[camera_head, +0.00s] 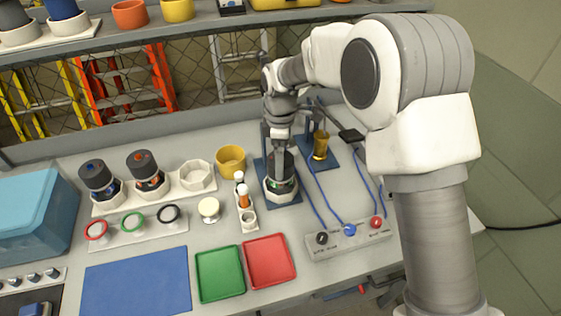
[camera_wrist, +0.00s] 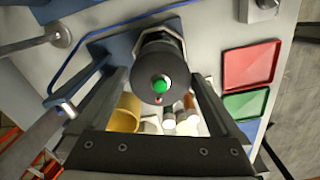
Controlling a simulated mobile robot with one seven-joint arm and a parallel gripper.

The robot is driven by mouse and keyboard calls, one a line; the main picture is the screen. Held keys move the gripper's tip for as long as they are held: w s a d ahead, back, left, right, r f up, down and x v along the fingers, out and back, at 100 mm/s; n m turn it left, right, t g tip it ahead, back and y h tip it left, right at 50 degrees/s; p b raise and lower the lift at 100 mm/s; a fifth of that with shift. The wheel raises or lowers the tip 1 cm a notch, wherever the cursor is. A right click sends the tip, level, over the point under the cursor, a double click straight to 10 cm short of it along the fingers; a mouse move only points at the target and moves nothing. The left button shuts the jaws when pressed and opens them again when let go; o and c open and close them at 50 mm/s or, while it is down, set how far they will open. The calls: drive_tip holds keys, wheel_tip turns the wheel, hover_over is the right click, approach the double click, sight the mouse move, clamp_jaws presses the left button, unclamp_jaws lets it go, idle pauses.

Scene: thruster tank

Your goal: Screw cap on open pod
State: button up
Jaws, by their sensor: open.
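A dark pod (camera_head: 281,187) stands in a pale faceted holder on a blue stand near the table's middle. In the wrist view its round black top, the cap (camera_wrist: 160,66), has a green centre and a small red mark. My gripper (camera_head: 281,158) points down over this pod. In the wrist view my open gripper (camera_wrist: 160,82) has one finger on each side of the black top. I cannot tell whether the fingers touch it, nor whether the cap is seated. Two other dark pods, one with a blue top (camera_head: 96,176) and one with an orange top (camera_head: 145,165), stand at the left.
An empty pale holder (camera_head: 197,175) and a yellow cup (camera_head: 231,160) stand left of my gripper. A small vial rack (camera_head: 249,221), a green tray (camera_head: 220,273) and a red tray (camera_head: 269,261) are in front. A cabled control box (camera_head: 347,238) lies right. A gold cylinder (camera_head: 320,144) stands behind.

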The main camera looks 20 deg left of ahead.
drive_tip(key=shift+f, duration=0.95)
drive_tip(key=c, duration=1)
drive_tip(key=shift+o, duration=0.2)
drive_tip(key=m, duration=0.4)
drive_tip(key=shift+m, duration=0.3)
drive_tip(key=m, duration=0.4)
drive_tip(key=o, duration=1)
drive_tip(key=shift+c, duration=0.2)
